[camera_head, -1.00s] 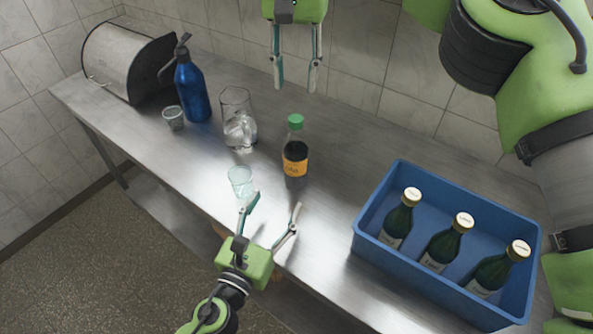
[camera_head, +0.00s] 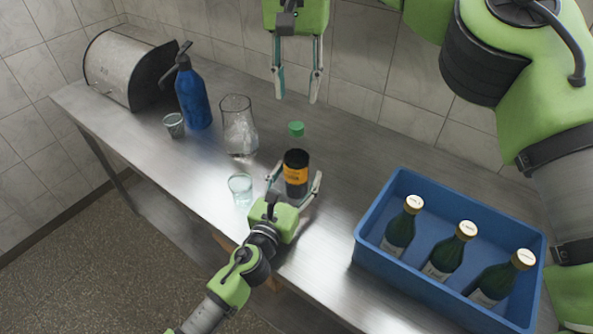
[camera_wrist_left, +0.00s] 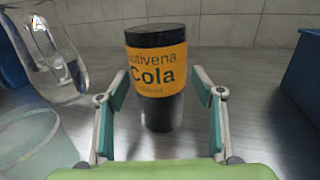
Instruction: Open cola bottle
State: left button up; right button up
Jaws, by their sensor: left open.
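The cola bottle (camera_head: 296,174) stands upright on the steel table, with a dark body and orange label. A green cap (camera_head: 296,128) shows above it; no neck shows between, so I cannot tell how they are joined. My left gripper (camera_head: 294,184) is open, its fingers on either side of the bottle. In the left wrist view the bottle (camera_wrist_left: 158,108), labelled "Cola", stands between the fingers of this gripper (camera_wrist_left: 160,85), with gaps visible on both sides. My right gripper (camera_head: 297,99) hangs above and behind the bottle, fingers apart and empty.
A drinking glass (camera_head: 240,187) stands close left of my left gripper. A glass pitcher (camera_head: 238,130), blue siphon bottle (camera_head: 194,98), small metal cup (camera_head: 174,124) and bread bin (camera_head: 118,66) stand farther left. A blue crate (camera_head: 450,205) with three green bottles is at right.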

pick_arm(q)
jog(key=shift+w+d, duration=0.1)
jog(key=shift+w, duration=0.25)
